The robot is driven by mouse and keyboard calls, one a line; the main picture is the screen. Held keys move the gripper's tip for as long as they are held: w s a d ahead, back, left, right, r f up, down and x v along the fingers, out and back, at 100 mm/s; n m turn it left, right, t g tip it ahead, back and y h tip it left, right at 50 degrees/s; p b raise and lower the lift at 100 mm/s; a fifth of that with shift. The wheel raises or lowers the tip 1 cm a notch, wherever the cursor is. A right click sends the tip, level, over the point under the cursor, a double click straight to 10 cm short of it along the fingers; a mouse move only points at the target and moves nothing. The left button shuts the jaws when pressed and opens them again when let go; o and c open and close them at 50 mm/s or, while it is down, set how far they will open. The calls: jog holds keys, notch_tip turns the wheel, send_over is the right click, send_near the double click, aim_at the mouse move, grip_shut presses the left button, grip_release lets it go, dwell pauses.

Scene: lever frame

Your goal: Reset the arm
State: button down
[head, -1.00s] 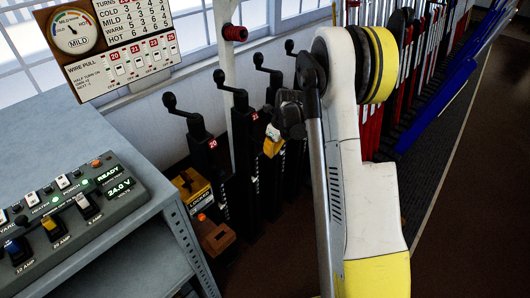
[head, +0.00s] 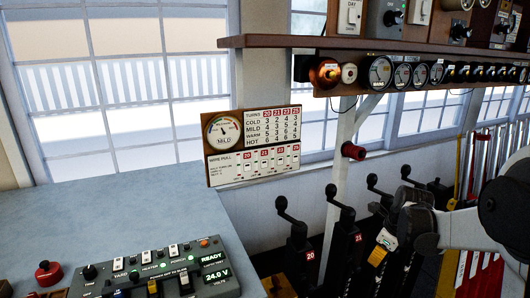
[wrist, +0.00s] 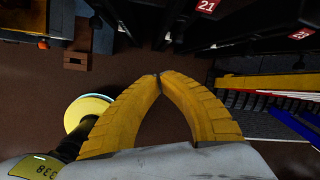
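My arm (head: 462,230) reaches in from the right edge of the head view, pale with a dark joint. My gripper (head: 377,257) hangs at its end, in front of the black crank levers. In the wrist view, the two curved yellow fingers of my gripper (wrist: 158,77) meet at their tips. Nothing shows between them, only brown floor beneath. In the head view, crank lever 20 (head: 298,235) and crank lever 21 (head: 343,225) stand left of my gripper, apart from it. Part of the levers behind is hidden by my arm.
A grey desk (head: 120,215) with a switch panel (head: 160,272) stands at left. A wire-pull chart (head: 253,144) hangs behind it. A shelf (head: 300,42) with gauges runs above. A small brown box (wrist: 76,61) lies on the floor in the wrist view.

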jog(key=s+a+r+n+t, duration=0.2)
jog(key=s+a+r+n, duration=1.05)
jog(key=s+n, duration=0.45)
jog(key=s+a+f+n+t, duration=0.1)
jog(key=s+a+n, duration=0.3)
jog(key=n, duration=0.6)
jog(key=s, duration=0.2)
jog(key=shift+s+f+n+t+h, duration=0.25)
jog(key=shift+s+n+t+h, duration=0.05)
jog(key=shift+s+n+t, duration=0.1)
jog(key=shift+a, duration=0.1)
